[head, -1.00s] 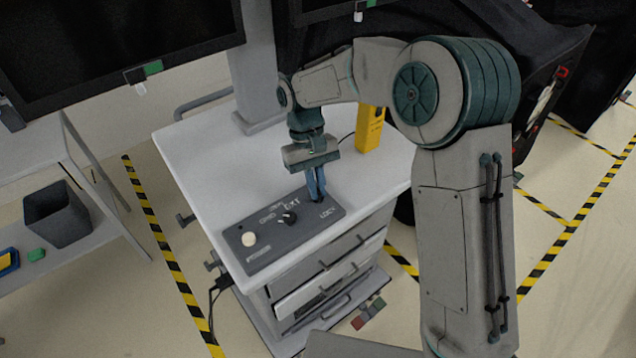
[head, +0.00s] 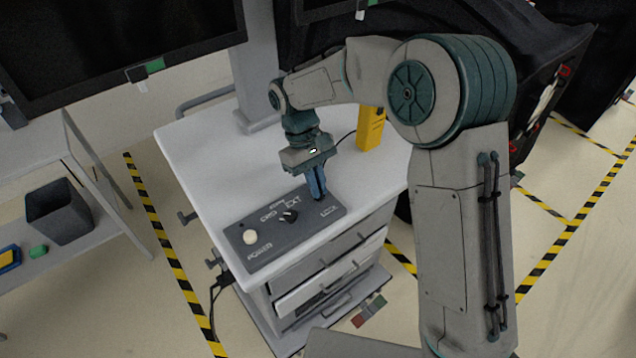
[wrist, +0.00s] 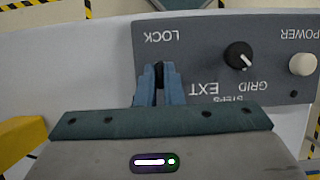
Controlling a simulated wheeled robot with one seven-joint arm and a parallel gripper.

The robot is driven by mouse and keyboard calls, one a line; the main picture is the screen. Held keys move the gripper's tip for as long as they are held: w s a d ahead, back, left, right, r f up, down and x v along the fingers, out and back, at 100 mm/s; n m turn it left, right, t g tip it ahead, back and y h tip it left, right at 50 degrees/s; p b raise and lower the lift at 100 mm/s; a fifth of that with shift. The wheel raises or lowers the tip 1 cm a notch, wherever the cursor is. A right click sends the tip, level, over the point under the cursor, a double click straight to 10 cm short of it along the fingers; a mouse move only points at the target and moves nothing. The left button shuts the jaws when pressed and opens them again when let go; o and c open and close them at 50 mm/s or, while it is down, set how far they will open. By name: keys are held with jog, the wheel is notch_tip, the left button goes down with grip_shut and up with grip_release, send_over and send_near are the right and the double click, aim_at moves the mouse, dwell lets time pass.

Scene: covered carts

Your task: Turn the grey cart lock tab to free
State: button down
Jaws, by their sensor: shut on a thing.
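The cart (head: 195,150) has a pale top and grey drawers. A dark grey control panel (head: 268,262) lies on the top's front corner. The lock tab shows in the wrist view as a small dark piece (wrist: 159,72) near the LOCK lettering. My gripper (head: 318,195) points down at the LOCK end of the panel, its blue fingers shut on the tab from both sides. The wrist view shows the fingertips (wrist: 160,80) flanking it. The fingers hide most of the tab, so I cannot tell its exact angle.
On the panel are a black knob (head: 288,216) near EXT and GRID and a cream button (head: 250,237) near POWER. A yellow device (head: 370,128) stands behind my gripper. A grey post (head: 257,75) rises at the back. The top's left part is clear.

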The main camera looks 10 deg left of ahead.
jog(key=c, duration=1.6)
grip_release()
jog(key=shift+o, duration=0.2)
jog(key=shift+r, duration=0.1)
jog(key=v, duration=1.3)
jog(key=shift+r+b, duration=0.35)
jog(key=shift+b, duration=0.05)
